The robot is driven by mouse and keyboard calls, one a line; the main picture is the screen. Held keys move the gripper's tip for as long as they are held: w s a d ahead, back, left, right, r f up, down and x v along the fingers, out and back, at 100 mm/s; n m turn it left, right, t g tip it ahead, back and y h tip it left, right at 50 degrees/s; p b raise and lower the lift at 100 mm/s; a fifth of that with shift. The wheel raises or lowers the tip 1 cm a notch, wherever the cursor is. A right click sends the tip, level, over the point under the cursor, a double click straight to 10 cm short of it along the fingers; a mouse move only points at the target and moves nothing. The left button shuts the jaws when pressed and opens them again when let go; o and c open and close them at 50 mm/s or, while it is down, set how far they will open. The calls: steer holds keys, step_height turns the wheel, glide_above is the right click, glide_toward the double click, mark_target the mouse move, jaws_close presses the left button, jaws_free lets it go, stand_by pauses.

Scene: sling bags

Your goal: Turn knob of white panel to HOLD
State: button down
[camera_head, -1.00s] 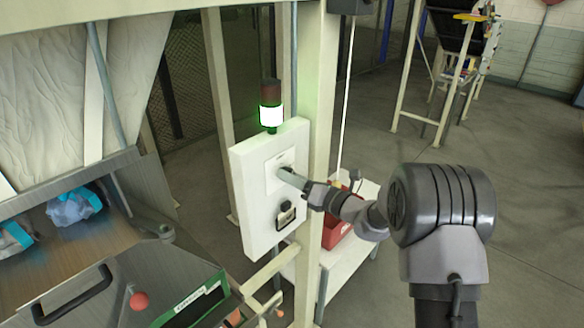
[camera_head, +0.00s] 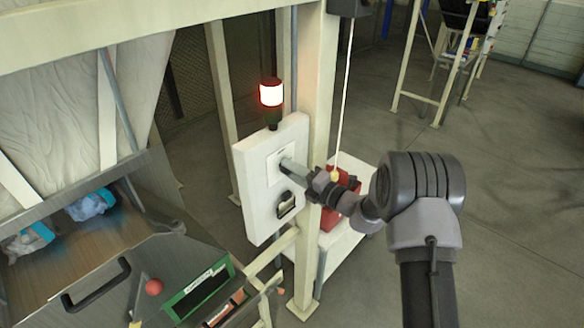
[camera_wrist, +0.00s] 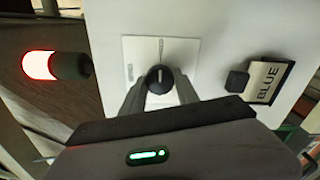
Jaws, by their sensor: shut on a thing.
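The white panel (camera_head: 262,215) is fixed to a cream post, and its front also fills much of the wrist view (camera_wrist: 225,40). Its round dark knob (camera_wrist: 159,77) sits on a pale plate (camera_wrist: 185,50). A light mark on the knob faces the upper edge of the wrist view. Small plate labels lie above and left of the knob there; I cannot read them. My gripper (camera_head: 287,164) reaches the panel from the right. In the wrist view its two fingers (camera_wrist: 160,88) are shut on the knob, one on each side. In the head view the fingers hide the knob.
A signal light (camera_head: 271,97) glows red above the panel. A black part (camera_wrist: 237,81) and a card reading BLUE (camera_wrist: 267,80) are beside the plate. A red bin (camera_head: 335,205) stands behind the post. A chute with blue-white bags (camera_head: 92,205) is at left. Open floor lies right.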

stand_by(0.4)
steer(key=c, duration=0.9)
jaws_free()
steer(key=shift+d, duration=0.1)
steer(key=b+v, duration=0.2)
steer(key=v, duration=1.5)
steer(key=shift+s, duration=0.2)
steer(key=shift+d, duration=0.1)
